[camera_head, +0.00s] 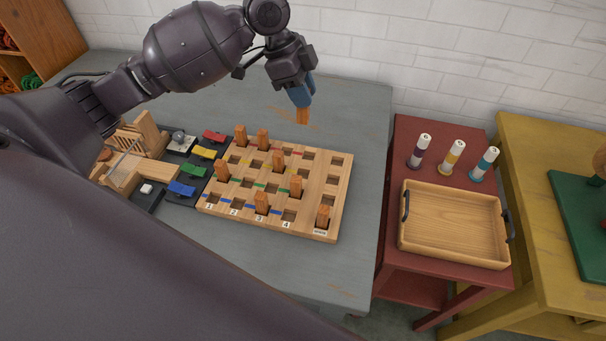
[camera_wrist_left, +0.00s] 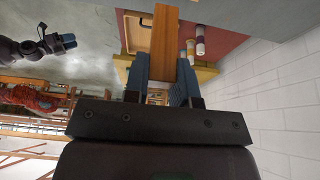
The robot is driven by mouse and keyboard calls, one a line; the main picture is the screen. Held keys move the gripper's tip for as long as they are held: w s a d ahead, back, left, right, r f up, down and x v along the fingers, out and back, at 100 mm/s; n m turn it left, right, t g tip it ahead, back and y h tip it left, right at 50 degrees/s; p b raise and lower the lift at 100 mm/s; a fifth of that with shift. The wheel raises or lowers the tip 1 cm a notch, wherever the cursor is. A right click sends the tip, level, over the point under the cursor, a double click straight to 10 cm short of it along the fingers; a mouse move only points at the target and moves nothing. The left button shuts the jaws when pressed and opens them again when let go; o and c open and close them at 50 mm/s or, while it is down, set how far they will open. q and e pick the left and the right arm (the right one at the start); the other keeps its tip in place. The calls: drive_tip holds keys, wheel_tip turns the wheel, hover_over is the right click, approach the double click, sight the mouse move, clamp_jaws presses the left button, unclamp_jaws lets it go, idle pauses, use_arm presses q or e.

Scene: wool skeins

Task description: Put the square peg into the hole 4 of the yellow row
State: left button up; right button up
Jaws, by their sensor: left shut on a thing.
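My left gripper (camera_head: 302,98) is shut on an orange-brown square peg (camera_head: 303,117), which hangs below its blue fingers, above the back of the peg board. In the left wrist view the peg (camera_wrist_left: 165,45) sits between both fingers. The wooden peg board (camera_head: 345,180) has rows striped red, yellow, green and blue, and columns numbered 1 to 4. Hole 4 of the yellow row (camera_head: 302,173) looks empty.
Several other pegs stand in the board. Coloured clips (camera_head: 182,188) and a wooden item (camera_head: 125,172) lie left of it. At right, a red table (camera_head: 398,150) bears a wooden tray (camera_head: 450,258) and three thread spools (camera_head: 453,158). The grey tabletop (camera_head: 355,110) right of the peg is clear.

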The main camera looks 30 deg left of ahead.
use_arm(q)
wheel_tip(320, 180, down, 19)
drive_tip(key=b, duration=0.2)
drive_tip(key=shift+b, duration=0.3)
drive_tip(key=shift+f, duration=0.4)
drive_tip(key=o, duration=0.9)
drive_tip(key=shift+f, duration=0.15)
